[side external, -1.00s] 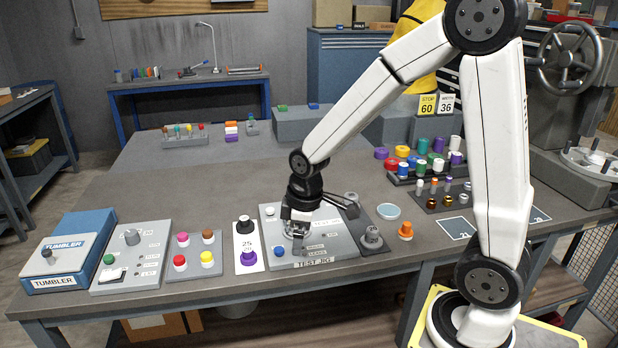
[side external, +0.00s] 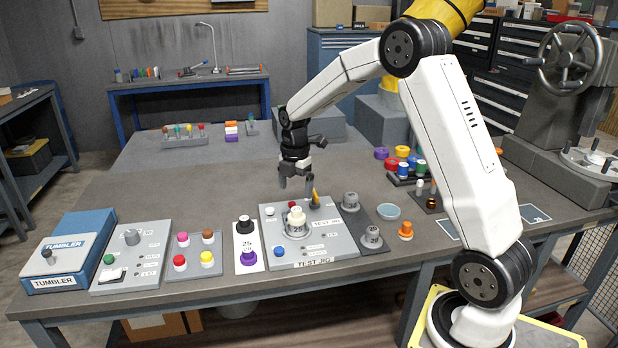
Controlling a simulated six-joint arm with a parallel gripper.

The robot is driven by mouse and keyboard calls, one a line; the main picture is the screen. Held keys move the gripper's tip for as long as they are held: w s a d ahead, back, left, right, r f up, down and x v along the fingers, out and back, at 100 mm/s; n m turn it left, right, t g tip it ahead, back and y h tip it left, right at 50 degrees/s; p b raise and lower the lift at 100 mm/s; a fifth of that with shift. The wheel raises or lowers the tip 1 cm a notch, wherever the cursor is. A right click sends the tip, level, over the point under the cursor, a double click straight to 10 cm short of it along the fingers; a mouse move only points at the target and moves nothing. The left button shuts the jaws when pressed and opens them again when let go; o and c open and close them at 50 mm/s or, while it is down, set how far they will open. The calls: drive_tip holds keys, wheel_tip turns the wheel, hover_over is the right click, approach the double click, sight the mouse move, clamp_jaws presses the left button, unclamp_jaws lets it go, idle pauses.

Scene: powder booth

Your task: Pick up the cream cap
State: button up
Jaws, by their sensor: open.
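The cream cap (side external: 296,217) sits upright on the round seat of the grey test jig (side external: 335,247), near the front of the bench. My gripper (side external: 298,186) is open and empty, with its fingers pointing down above and slightly behind the cap, clear of it. A yellow-tipped part shows at the right finger; I cannot tell whether it belongs to the finger or to the jig.
A blue button (side external: 279,252) and a red one stand on the jig near the cap. Grey weights (side external: 371,236), a blue-green dish (side external: 388,212) and an orange piece (side external: 405,230) lie to the right. Black and purple knobs stand left.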

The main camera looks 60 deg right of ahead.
sight(296, 209)
drive_tip(key=shift+w+d, duration=0.1)
drive_tip(key=shift+d, duration=0.2)
drive_tip(key=shift+f, duration=0.15)
drive_tip(key=shift+f, duration=1.2)
drive_tip(key=shift+f, duration=0.1)
drive_tip(key=shift+a+f, duration=0.15)
drive_tip(key=shift+f, duration=2.3)
drive_tip(key=c, duration=1.2)
drive_tip(key=shift+o, duration=0.2)
drive_tip(key=shift+r, duration=0.15)
